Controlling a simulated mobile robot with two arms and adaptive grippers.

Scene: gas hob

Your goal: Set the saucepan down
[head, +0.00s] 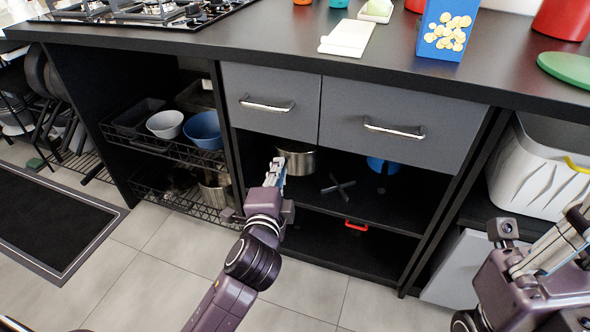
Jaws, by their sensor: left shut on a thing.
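A shiny metal saucepan (301,162) is in the open cabinet under the left drawer, at the upper shelf. Its upper part is hidden by the drawer front, and I cannot tell whether its base touches the shelf (345,205). My left gripper (278,165) is at the saucepan's left front side, shut on what looks like its handle, which the fingers hide. My right arm comes in at the right edge; its gripper (580,215) is cut off by the frame, far from the saucepan.
A grey cross-shaped trivet (338,187) and a blue item (382,165) are to the right on the shelf. A red-handled thing (356,226) is below. Wire baskets with bowls (165,124) stand left. The counter (300,45) and drawers overhang the opening.

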